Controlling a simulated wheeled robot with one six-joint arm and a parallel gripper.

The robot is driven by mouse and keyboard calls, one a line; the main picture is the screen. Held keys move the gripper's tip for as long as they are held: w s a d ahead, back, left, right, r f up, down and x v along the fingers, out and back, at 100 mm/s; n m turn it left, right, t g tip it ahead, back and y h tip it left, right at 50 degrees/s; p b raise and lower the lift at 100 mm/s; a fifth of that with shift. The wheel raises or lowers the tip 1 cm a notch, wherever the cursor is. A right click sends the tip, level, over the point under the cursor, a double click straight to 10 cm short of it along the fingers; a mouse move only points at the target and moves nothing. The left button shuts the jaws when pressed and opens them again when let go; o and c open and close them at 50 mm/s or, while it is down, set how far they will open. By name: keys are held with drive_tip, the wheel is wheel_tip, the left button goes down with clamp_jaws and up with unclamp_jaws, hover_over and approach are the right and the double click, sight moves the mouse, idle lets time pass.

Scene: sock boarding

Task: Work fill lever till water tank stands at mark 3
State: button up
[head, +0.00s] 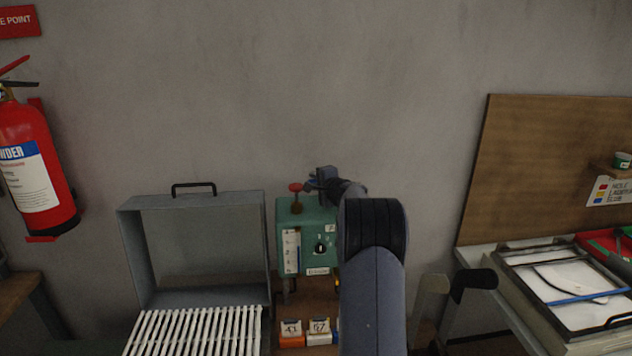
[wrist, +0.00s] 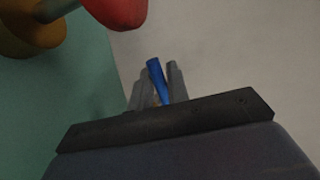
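The green tank unit (head: 321,219) stands against the wall, with a white gauge strip (head: 291,252) bearing numbered marks on its front. The water level is too small to read. The fill lever's red knob (head: 296,187) stands above a brass base (head: 296,208) on the unit's top left. In the wrist view the red knob (wrist: 122,9) is at the top edge, cut off. My gripper (head: 319,182) is just right of the knob, apart from it. Its grey fingers (wrist: 158,82) show in the wrist view with a blue strip between them; the opening is unclear.
A grey open-framed box (head: 128,250) with a white slatted rack (head: 195,332) stands left of the unit. Small numbered boxes (head: 319,332) sit below it. A bench with trays (head: 560,280) is at right, and a fire extinguisher (head: 32,165) hangs at left. The wall above is clear.

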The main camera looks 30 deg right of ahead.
clamp_jaws()
drive_tip(key=shift+f, duration=0.1)
drive_tip(key=shift+w+f+h+b, duration=0.15)
drive_tip(key=shift+h+b, duration=0.15)
drive_tip(key=shift+b, duration=0.35)
drive_tip(key=shift+w+m+h+b, duration=0.2)
drive_tip(key=shift+m+h+b, duration=0.5)
drive_tip(key=shift+b, duration=0.35)
drive_tip(key=shift+w+m+g+h+b, duration=0.35)
drive_tip(key=shift+m+g+h, duration=0.2)
drive_tip(key=shift+h, duration=0.35)
drive_tip(key=shift+w+d+r+m+g+h, duration=0.1)
drive_tip(key=shift+d+m+g+h, duration=0.1)
drive_tip(key=shift+m+h, duration=0.25)
drive_tip(key=shift+w+d+r+m+g+h, duration=0.1)
drive_tip(key=shift+m+g+h, duration=0.05)
drive_tip(key=shift+m+h, duration=0.3)
